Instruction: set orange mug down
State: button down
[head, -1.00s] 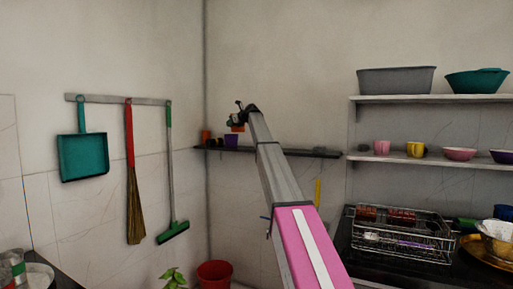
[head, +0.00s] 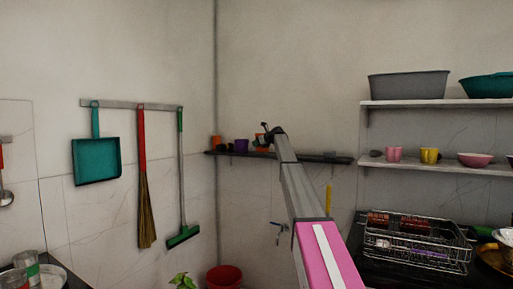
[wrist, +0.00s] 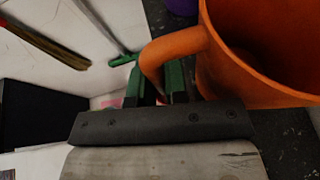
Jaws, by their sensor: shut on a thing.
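An orange mug (wrist: 262,60) fills the upper right of the wrist view, with its open rim facing the camera. My gripper (wrist: 157,82) is shut on the mug's handle (wrist: 165,50), with green fingers at the handle. In the head view my gripper (head: 268,134) is at the far wall shelf (head: 310,157). The mug (head: 262,144) shows partly behind it, at shelf height, right of a purple cup (head: 241,146). Whether the mug's base touches the shelf cannot be told.
Another orange cup (head: 215,141) stands left of the purple cup. The shelf to the right of my gripper looks mostly clear. A broom (head: 145,205) and a green squeegee (head: 183,233) hang on the left wall. A dish rack (head: 415,240) stands at right.

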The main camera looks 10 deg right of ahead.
jog(key=shift+f, duration=0.6)
jog(key=shift+f, duration=0.1)
jog(key=c, duration=1.1)
grip_release()
jog(key=shift+c, duration=0.2)
